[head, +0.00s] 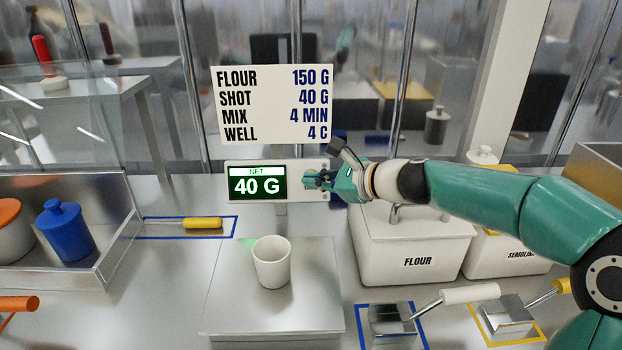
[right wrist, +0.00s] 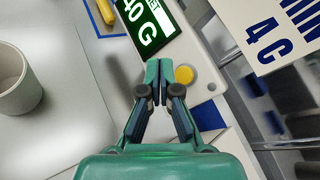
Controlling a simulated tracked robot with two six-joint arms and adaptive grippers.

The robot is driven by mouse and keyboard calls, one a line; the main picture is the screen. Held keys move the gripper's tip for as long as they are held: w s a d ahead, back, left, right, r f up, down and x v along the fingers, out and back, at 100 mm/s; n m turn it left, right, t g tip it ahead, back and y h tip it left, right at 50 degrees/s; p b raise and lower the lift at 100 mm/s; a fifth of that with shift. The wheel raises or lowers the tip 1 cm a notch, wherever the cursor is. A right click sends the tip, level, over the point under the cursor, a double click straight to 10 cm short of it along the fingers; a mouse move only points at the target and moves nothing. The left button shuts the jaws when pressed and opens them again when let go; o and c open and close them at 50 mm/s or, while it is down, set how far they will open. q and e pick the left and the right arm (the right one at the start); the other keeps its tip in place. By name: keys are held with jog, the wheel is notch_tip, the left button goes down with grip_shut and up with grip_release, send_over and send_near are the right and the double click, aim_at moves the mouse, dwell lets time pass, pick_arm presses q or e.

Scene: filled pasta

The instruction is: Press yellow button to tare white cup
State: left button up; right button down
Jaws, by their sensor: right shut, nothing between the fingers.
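The white cup (head: 271,262) stands upright on the metal scale plate (head: 230,309) in the head view. It also shows at the left edge of the right wrist view (right wrist: 18,85). The yellow button (right wrist: 184,75) sits on the white display panel, beside the screen, in the right wrist view. My right gripper (head: 312,180) is shut and empty at the right end of the panel. Its fingertips (right wrist: 158,66) appear just beside the button; contact cannot be told. My left gripper is not in view.
A sign (head: 272,104) stands above the display. A FLOUR bin (head: 414,250) is at the right, with a scoop and metal block in front. A tray (head: 120,235) with a blue jar (head: 64,230) is at the left. A yellow-handled tool (head: 203,223) lies behind the plate.

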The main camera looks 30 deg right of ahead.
jog(key=shift+w+d+f, duration=0.25)
jog(key=shift+w+f, duration=0.05)
jog(key=shift+w, duration=0.25)
jog(key=shift+w+d+f, duration=0.25)
jog(key=shift+w, duration=0.25)
jog(key=shift+w, duration=0.1)
dwell(0.7)
jog(key=shift+w+d+f, duration=0.1)
jog(key=shift+w+d, duration=0.05)
jog(key=shift+w, duration=0.1)
jog(key=shift+w+d+f, duration=0.15)
jog(key=shift+w+d, duration=0.05)
jog(key=shift+w, duration=0.1)
dwell(0.8)
jog(key=shift+s+a, duration=0.1)
jog(key=shift+s, duration=0.05)
jog(key=shift+s+a+r, duration=0.25)
jog(key=shift+s+r, duration=0.05)
jog(key=shift+s, duration=0.25)
jog(key=shift+r, duration=0.1)
jog(key=s, duration=0.1)
jog(key=s+a+r, duration=0.2)
jog(key=s, duration=0.1)
dwell(0.6)
